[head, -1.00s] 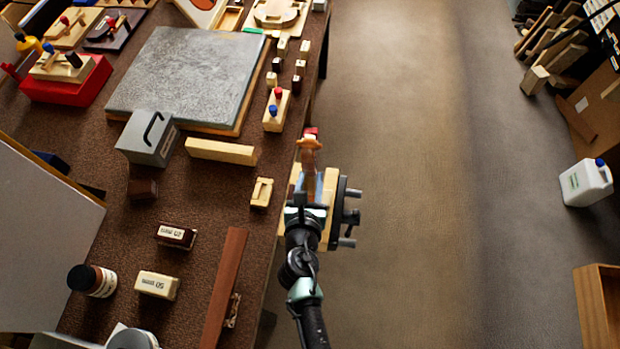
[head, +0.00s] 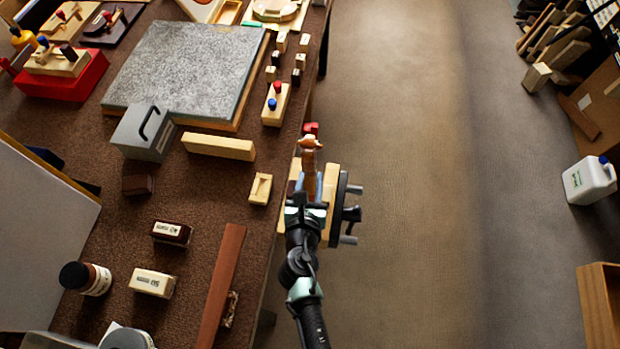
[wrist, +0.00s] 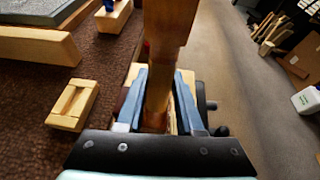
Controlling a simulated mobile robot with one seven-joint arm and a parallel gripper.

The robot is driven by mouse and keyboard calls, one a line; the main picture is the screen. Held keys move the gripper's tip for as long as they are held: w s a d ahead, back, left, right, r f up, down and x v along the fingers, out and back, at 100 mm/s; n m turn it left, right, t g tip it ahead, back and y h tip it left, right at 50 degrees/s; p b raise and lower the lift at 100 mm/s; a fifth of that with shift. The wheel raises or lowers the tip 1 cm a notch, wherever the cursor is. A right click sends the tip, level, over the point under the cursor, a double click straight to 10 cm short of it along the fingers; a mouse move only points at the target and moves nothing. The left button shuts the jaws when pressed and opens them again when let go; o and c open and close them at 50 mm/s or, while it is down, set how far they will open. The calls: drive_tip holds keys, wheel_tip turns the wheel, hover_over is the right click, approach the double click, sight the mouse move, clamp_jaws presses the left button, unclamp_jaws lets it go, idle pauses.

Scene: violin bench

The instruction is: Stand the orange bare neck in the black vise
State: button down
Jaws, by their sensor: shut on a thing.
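In the wrist view the neck (wrist: 168,35) rises between the blue-grey fingers of my gripper (wrist: 161,75). My gripper (head: 310,190) is shut on the neck, over the vise. The black vise (head: 341,210), with pale wooden jaw pads, sits at the bench edge, mostly behind my gripper; its dark handle (wrist: 206,106) shows in the wrist view. The neck's lower end is hidden, so I cannot tell whether it touches the vise.
A small pale wooden block (head: 260,189) and a long yellowish block (head: 219,146) lie left of the vise. A long reddish-brown strip (head: 222,285) lies nearer. A pale block with red and blue knobs (head: 275,105) stands beyond.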

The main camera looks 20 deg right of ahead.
drive_tip(key=shift+f+b, duration=0.3)
drive_tip(key=shift+f, duration=0.1)
drive_tip(key=shift+c, duration=2.3)
unclamp_jaws()
drive_tip(key=shift+r, duration=0.1)
drive_tip(key=p+v, duration=0.1)
drive_tip(key=v, duration=1.2)
